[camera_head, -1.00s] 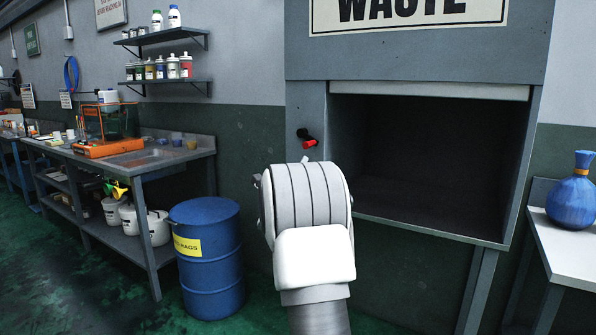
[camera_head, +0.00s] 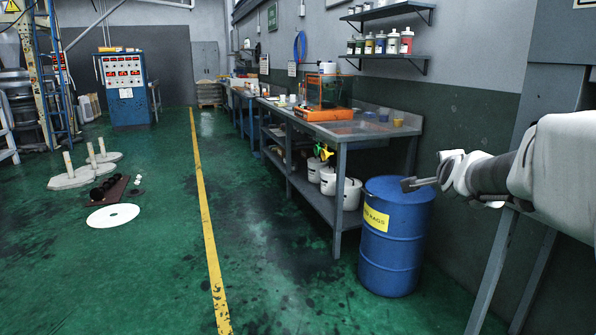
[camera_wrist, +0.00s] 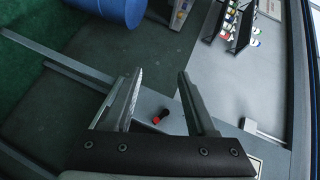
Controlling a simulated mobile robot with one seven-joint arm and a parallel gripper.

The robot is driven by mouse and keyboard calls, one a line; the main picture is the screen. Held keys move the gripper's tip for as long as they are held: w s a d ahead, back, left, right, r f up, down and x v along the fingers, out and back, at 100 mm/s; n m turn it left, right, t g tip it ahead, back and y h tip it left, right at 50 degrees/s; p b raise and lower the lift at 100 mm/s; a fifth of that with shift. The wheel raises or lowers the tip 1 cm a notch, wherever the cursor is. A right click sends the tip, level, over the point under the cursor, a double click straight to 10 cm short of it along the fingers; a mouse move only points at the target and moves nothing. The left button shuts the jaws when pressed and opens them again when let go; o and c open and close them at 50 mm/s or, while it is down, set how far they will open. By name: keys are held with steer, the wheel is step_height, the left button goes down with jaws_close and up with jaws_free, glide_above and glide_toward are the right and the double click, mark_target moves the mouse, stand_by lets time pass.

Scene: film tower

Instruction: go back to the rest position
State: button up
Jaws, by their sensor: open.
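My gripper (camera_head: 410,184) shows at the right of the head view, at the end of my arm, which reaches in from the right edge. It points left, in front of the blue barrel's upper right edge as seen from here. In the wrist view my gripper (camera_wrist: 159,80) is open, its two fingers apart with nothing between them. A small red and black fitting (camera_wrist: 160,117) on the grey housing shows behind the fingers, apart from them as far as I can tell.
A blue barrel (camera_head: 393,240) stands near my gripper, beside a long workbench (camera_head: 345,137) with an orange-framed box (camera_head: 329,97). A white disc (camera_head: 113,216) and weighted stands (camera_head: 72,178) are on the floor at left. The green floor along the yellow line (camera_head: 205,215) is clear.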

steer(key=s+a+f+n+g+y, duration=0.2)
steer(key=s+a+f+n+g, duration=0.3)
steer(key=s, duration=0.6)
steer(key=s+a+f+n+y, duration=0.1)
steer(key=s+a+f+n, duration=0.3)
steer(key=s+a+n, duration=0.5)
steer(key=s+a+f+n+g+y, duration=0.25)
steer(key=s+f+n, duration=0.2)
steer(key=s, duration=0.75)
step_height(320, 180, up, 25)
steer(key=s+g+p, duration=0.1)
steer(key=p, duration=2.4)
steer(key=shift+a+r+h, duration=0.15)
steer(key=shift+a+h, duration=0.2)
steer(key=shift+a, duration=0.1)
